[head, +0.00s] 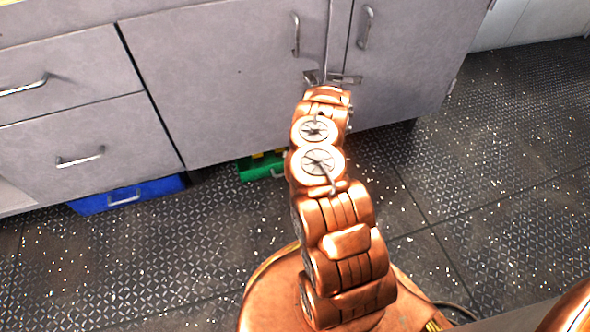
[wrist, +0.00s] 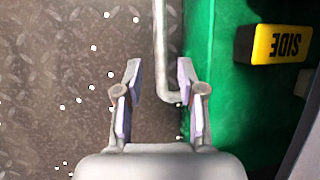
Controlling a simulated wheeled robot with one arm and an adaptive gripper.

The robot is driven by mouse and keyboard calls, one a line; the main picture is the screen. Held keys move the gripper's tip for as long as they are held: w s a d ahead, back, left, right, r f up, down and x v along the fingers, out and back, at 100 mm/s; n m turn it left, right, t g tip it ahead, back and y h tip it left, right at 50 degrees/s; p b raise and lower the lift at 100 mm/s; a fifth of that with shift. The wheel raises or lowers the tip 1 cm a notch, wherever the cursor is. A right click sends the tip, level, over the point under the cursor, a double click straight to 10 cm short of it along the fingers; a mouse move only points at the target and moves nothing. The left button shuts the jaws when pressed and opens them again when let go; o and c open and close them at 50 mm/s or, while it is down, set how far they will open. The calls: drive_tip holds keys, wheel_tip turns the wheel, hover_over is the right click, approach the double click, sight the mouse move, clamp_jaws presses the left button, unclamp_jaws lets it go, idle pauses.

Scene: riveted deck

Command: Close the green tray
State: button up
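The green tray (head: 262,169) sits low under the grey cabinet in the head view, partly hidden by my arm. It is pulled out a little past the cabinet's lower edge. In the wrist view the green tray (wrist: 212,40) fills the right side, with a metal bar handle (wrist: 161,30) along its front. My gripper (wrist: 158,75) is open, one finger on each side of the handle's bent end. The right finger overlaps the tray's front in the picture; I cannot tell whether it touches. In the head view my gripper (head: 330,79) shows small against the cabinet doors.
A yellow and black block (wrist: 282,43) marked "SIDE" lies in the green tray. A blue tray (head: 127,194) sticks out under the cabinet at the left. The grey cabinet (head: 225,90) has drawers and doors with handles. The patterned deck (head: 180,255) in front is clear.

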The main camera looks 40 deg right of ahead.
drive_tip(key=v, duration=1.1)
drive_tip(key=shift+d, duration=0.1)
